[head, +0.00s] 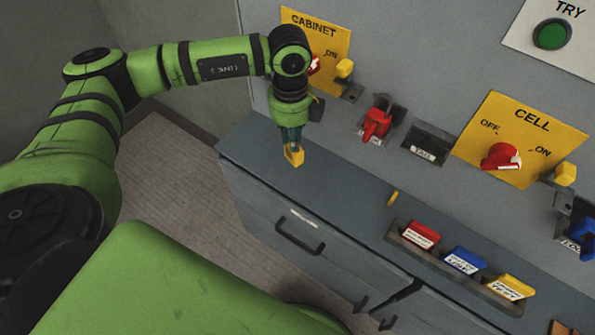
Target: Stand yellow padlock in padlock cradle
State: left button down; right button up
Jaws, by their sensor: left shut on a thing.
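My left gripper (291,138) points down over the left part of the counter and is shut on the yellow padlock (294,157). The fingers hide the padlock's upper part. I cannot tell whether its underside touches the counter. On the wall, a dark holder (428,145) with a small label is empty. Next to it a red padlock (376,124) sits in a similar holder. A blue padlock (585,236) is at the right edge, partly cut off. I cannot tell for sure which holder is the padlock cradle. My right gripper is not in view.
A rack (456,270) on the counter (345,187) holds red, blue and yellow labelled tags. A small yellow peg (393,198) lies behind it. Yellow CABINET (300,22) and CELL (533,130) panels with red knobs are on the wall. The counter between padlock and peg is clear.

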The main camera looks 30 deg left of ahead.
pick_arm(q)
jog(key=n, duration=0.2)
jog(key=w+n, duration=0.1)
jog(key=shift+w+a+f, duration=0.1)
jog(key=shift+a+f, duration=0.1)
jog(key=shift+f, duration=0.05)
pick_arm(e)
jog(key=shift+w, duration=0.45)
pick_arm(q)
notch_tip(320, 180, down, 10)
jog(key=shift+r+p, duration=0.2)
jog(key=shift+p, duration=0.95)
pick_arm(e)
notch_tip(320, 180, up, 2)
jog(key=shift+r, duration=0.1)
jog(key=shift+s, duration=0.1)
pick_arm(q)
jog(key=shift+f, duration=0.25)
jog(key=c, duration=1.2)
grip_release()
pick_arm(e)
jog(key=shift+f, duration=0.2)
pick_arm(q)
jog(key=shift+o, duration=0.2)
